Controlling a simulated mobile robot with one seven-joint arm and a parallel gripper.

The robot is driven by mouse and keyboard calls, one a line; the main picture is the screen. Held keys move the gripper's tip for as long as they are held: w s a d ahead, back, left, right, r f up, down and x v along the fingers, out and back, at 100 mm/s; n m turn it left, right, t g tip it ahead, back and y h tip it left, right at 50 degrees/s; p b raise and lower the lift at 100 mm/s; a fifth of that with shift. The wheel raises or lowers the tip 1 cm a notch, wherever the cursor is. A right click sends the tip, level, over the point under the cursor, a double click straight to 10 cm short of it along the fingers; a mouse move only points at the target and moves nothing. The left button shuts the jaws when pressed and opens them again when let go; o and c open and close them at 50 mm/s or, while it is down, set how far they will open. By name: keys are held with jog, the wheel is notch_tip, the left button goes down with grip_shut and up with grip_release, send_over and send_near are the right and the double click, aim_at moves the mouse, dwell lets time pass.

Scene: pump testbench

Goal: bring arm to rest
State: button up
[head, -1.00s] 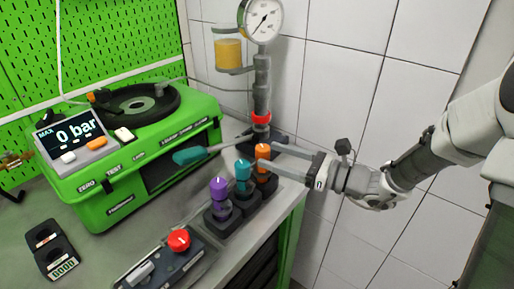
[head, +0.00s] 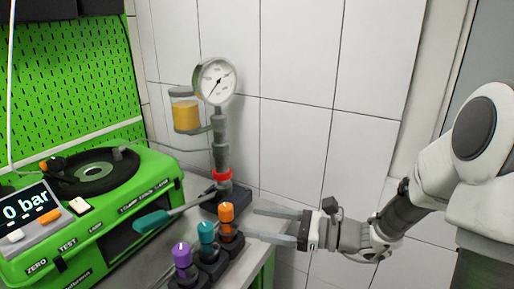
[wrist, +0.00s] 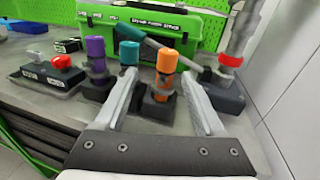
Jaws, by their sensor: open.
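My gripper (head: 275,226) is open and empty, to the right of the bench edge in the head view, with its fingers pointing left toward the orange-topped valve (head: 226,217). In the wrist view the fingers of my gripper (wrist: 160,98) are spread apart, and the orange-topped valve (wrist: 166,68) stands beyond and between them. My arm (head: 410,210) reaches in from the right side of the head view. I cannot tell for sure whether a finger touches anything.
A teal-topped valve (head: 206,234) and a purple-topped valve (head: 182,257) stand beside the orange one. A pump column with a gauge (head: 214,81) and a teal-handled lever (head: 153,221) stand behind. The green test unit (head: 100,235) is left. A tiled wall (head: 300,130) lies behind.

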jog(key=s+r+n+g+h+p, duration=0.4)
jog(key=s+n+g+h, duration=0.25)
jog(key=s+n, duration=0.5)
jog(key=s+d+r+n+t+h+p, duration=0.2)
jog(key=d+r+n+t+h, duration=0.1)
jog(key=d+r+n+h, duration=0.2)
jog(key=s+d+r+n+t+h+p, duration=0.3)
jog(key=d+r+n+t+h, duration=0.1)
jog(key=d, duration=0.3)
jog(key=shift+s+r+n+h, duration=0.3)
jog(key=shift+r+n+h, duration=0.05)
jog(key=shift+r+h, duration=0.35)
